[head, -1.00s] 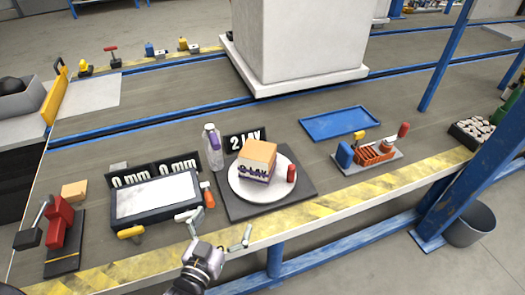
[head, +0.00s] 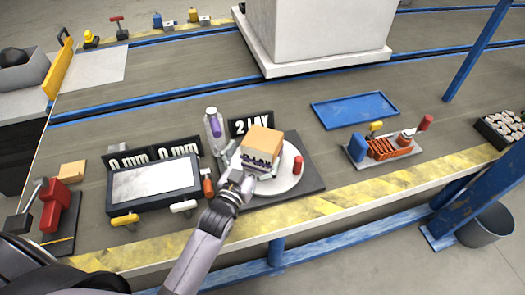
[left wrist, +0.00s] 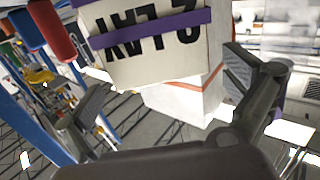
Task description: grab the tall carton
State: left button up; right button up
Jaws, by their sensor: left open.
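The carton (head: 258,160) is a pale box with a tan top, purple bands and a "2 LAY" label. It stands upright on a round white plate (head: 283,182) in the head view. In the left wrist view the carton (left wrist: 150,45) fills the upper middle, its label upside down. My left gripper (head: 246,164) is open at the carton's near-left side. In the left wrist view the open fingers (left wrist: 165,100) spread to either side below the carton; contact cannot be told. My right gripper is not in view.
A clear bottle with a purple band (head: 214,132) stands close left of the plate. A small red cylinder (head: 298,164) stands on the plate's right. A black-framed scale (head: 155,183) lies left, a blue tray (head: 354,110) back right, and a tool holder (head: 384,150) right.

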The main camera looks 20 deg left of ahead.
aim_at(268, 129)
pick_arm(q)
jog(key=w, duration=0.3)
jog(key=w+b, duration=0.1)
jog(key=w, duration=0.1)
jog(key=shift+w+d+r, duration=0.1)
jog(key=shift+w+d, duration=0.2)
jog(key=shift+w, duration=0.05)
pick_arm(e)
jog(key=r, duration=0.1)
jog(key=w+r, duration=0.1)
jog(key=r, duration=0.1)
pick_arm(q)
jog(key=shift+c, duration=0.5)
jog(key=c, duration=1.2)
jog(key=shift+r, duration=0.1)
jog(key=shift+c, duration=0.5)
